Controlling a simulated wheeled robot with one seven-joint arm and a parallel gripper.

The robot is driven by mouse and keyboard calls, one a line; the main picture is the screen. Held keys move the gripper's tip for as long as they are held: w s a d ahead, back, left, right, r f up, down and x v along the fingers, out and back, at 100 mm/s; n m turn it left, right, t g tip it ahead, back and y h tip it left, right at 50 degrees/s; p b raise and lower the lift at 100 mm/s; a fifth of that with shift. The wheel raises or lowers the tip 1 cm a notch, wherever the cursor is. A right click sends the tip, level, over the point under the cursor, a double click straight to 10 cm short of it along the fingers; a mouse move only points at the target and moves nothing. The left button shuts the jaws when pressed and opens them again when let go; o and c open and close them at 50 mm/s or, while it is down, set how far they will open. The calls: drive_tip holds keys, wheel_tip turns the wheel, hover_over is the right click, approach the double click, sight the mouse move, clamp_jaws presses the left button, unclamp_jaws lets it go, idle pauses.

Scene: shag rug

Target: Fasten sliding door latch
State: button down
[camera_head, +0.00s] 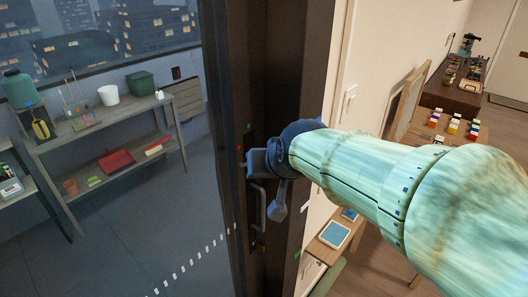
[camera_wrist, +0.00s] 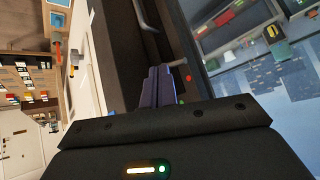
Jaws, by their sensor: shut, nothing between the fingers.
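The sliding door's dark frame (camera_head: 275,60) stands upright at the middle of the head view, with glass on its left. A grey pull handle (camera_head: 258,205) is on the frame, below my gripper (camera_head: 254,163); its curved bar also shows at the top of the wrist view (camera_wrist: 145,16). My gripper's fingers (camera_wrist: 160,84) are shut, with nothing between them, and point at the dark frame close to the handle. I cannot tell whether they touch it. A grey lever-like piece (camera_head: 279,203) hangs beside the handle; whether it is the latch is unclear. My wrist hides part of the frame.
Beyond the glass, a grey shelf (camera_head: 95,125) holds pots and tools. A red dot (camera_wrist: 188,77) marks the frame near my fingers. A cream wall with a switch (camera_head: 349,100) runs right of the frame. Wooden tables (camera_head: 335,235) stand farther right.

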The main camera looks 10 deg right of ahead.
drive_tip(key=shift+s+a+r, duration=0.1)
drive_tip(key=shift+s+r, duration=0.1)
drive_tip(key=shift+s, duration=0.9)
drive_tip(key=shift+s+r, duration=0.2)
drive_tip(key=shift+s, duration=0.85)
drive_tip(key=s+d+f+g, duration=0.2)
drive_tip(key=d+f, duration=0.1)
drive_tip(key=f, duration=0.4)
drive_tip(key=s+d+f+g+h, duration=0.1)
drive_tip(key=s+d+f+g, duration=0.1)
drive_tip(key=f, duration=0.5)
drive_tip(key=s+d+f+g+h, duration=0.1)
drive_tip(key=s+d+f+g, duration=0.1)
drive_tip(key=d+f, duration=0.3)
wheel_tip(320, 180, down, 3)
drive_tip(key=shift+s+r+m, duration=0.1)
drive_tip(key=shift+s+m, duration=0.2)
drive_tip(key=shift+s, duration=0.2)
